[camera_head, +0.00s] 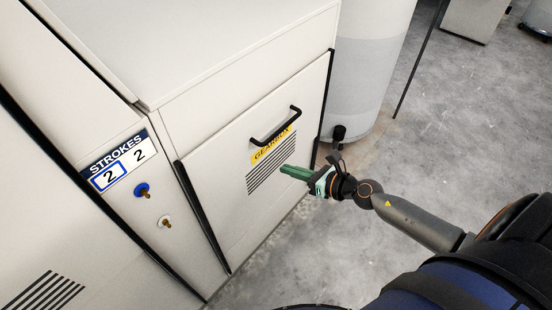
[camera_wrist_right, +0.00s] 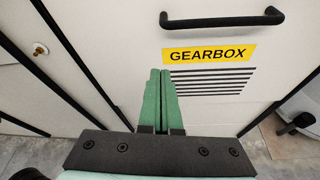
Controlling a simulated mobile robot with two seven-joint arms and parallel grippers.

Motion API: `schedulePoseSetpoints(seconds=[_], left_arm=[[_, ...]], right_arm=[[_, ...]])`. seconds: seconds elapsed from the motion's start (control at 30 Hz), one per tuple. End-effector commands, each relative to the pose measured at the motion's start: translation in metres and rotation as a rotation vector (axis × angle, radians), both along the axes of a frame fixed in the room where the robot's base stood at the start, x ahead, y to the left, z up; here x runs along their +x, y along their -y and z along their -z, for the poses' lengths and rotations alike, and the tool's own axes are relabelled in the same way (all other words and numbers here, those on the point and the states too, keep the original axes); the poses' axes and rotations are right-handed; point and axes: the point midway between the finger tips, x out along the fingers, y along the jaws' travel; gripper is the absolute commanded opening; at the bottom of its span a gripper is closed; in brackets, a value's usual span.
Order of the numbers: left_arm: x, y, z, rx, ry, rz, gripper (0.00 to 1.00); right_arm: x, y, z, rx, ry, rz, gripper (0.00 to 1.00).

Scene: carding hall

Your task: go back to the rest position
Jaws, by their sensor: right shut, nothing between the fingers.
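My right gripper (camera_head: 284,170) has green fingers and is in front of the white gearbox panel (camera_head: 222,206), near its black vent slots (camera_head: 270,176). In the right wrist view the fingers (camera_wrist_right: 160,74) lie together with nothing between them, just below the left end of the yellow GEARBOX label (camera_wrist_right: 209,54). I cannot tell whether the fingertips touch the panel. My left gripper is not in view.
A black handle (camera_head: 274,130) is on the panel above the label. A white cylinder (camera_head: 366,70) stands behind. Grey floor (camera_head: 480,120) is open at right.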

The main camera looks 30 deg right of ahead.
Motion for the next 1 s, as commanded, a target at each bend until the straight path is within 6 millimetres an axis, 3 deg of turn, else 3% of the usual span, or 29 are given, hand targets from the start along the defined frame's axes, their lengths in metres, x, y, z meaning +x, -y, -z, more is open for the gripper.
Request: schedulePoseSetpoints(seconds=[0.27,0.43,0.67,0.87,1.0], left_arm=[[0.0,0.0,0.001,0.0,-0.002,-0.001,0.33],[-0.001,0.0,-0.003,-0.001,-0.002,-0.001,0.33],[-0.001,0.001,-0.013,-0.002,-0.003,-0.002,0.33],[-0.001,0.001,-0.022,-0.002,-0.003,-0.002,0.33],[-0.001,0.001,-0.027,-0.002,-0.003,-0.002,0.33]], right_arm=[[-0.002,0.001,-0.001,0.005,-0.001,0.002,0.0],[-0.01,-0.01,-0.003,0.214,-0.059,0.095,0.0],[-0.042,-0.027,0.005,0.982,-0.314,0.491,0.0],[-0.088,-0.041,0.037,1.671,-0.588,0.929,0.0],[-0.126,-0.061,0.061,2.08,-0.766,1.24,0.0]])
